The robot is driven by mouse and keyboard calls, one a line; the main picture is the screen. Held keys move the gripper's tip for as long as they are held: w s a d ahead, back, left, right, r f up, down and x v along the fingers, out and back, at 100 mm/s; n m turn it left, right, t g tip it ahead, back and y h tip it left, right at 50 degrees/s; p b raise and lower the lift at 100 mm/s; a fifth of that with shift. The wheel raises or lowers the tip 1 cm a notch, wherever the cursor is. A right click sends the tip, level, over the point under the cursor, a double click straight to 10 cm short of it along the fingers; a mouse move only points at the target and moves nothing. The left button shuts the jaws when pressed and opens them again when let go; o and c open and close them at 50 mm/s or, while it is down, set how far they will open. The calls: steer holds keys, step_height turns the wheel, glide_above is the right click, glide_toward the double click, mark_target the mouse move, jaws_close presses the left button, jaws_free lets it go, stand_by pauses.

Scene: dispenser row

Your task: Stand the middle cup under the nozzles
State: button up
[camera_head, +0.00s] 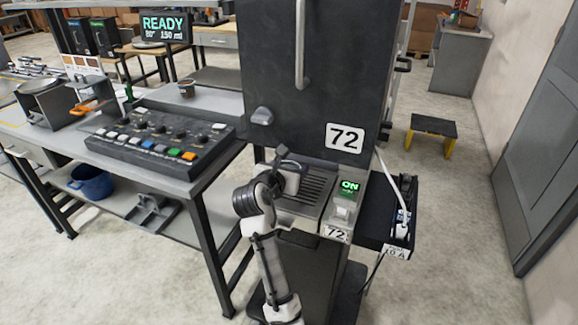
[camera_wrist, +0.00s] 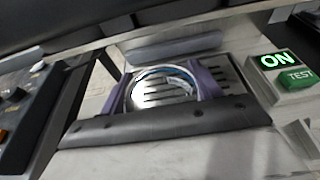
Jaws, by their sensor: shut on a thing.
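My gripper (camera_head: 283,180) is low in front of the black machine marked 72 (camera_head: 290,95), over its slotted drip tray (camera_head: 318,184). In the wrist view its two purple fingers (camera_wrist: 163,88) are shut on a cup, whose pale rim with a bluish inside (camera_wrist: 165,71) shows between them. The tray's slots (camera_wrist: 232,75) show around the cup. The cup looks roughly upright; my gripper hides most of it, and I cannot tell whether its base touches the tray. The nozzles are not visible in either view.
A lit ON switch (camera_head: 349,187) is right of the tray. A blue pot (camera_head: 91,182) stands on the lower shelf. Floor at right is clear around a stool (camera_head: 433,127).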

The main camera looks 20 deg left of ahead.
steer(key=o, duration=1)
steer(key=shift+o, duration=0.2)
steer(key=b+v, duration=0.2)
steer(key=v, duration=1.1)
steer(key=shift+s, duration=0.4)
